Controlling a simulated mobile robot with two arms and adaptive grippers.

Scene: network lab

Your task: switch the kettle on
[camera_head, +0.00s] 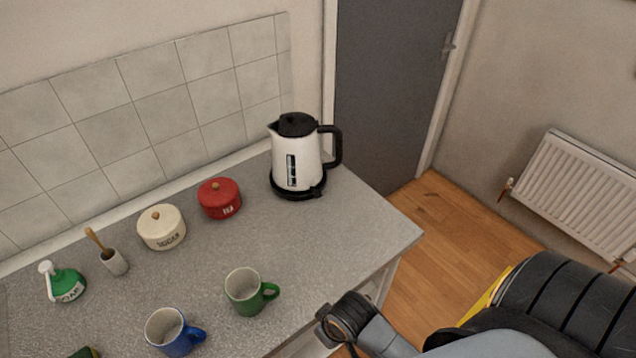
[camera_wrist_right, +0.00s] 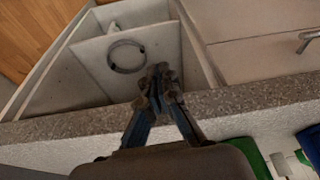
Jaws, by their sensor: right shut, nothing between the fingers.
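The kettle (camera_head: 297,160) is white with a black lid, a black handle on its right and a dark water window. It stands upright on its black base (camera_head: 296,193) at the far right corner of the worktop. A small lever-like part shows low at its right, under the handle. My right gripper (camera_wrist_right: 162,80) is shut and empty in the right wrist view, over the worktop's edge. In the head view my right arm comes in at the lower right, well short of the kettle. The kettle is not in the right wrist view. My left gripper is not in view.
A red pot (camera_head: 219,199) stands left of the kettle, with a cream sugar pot (camera_head: 161,228) beyond it. A green mug (camera_head: 249,292) and a blue mug (camera_head: 173,332) stand near the front. The worktop (camera_head: 330,243) in front of the kettle is clear.

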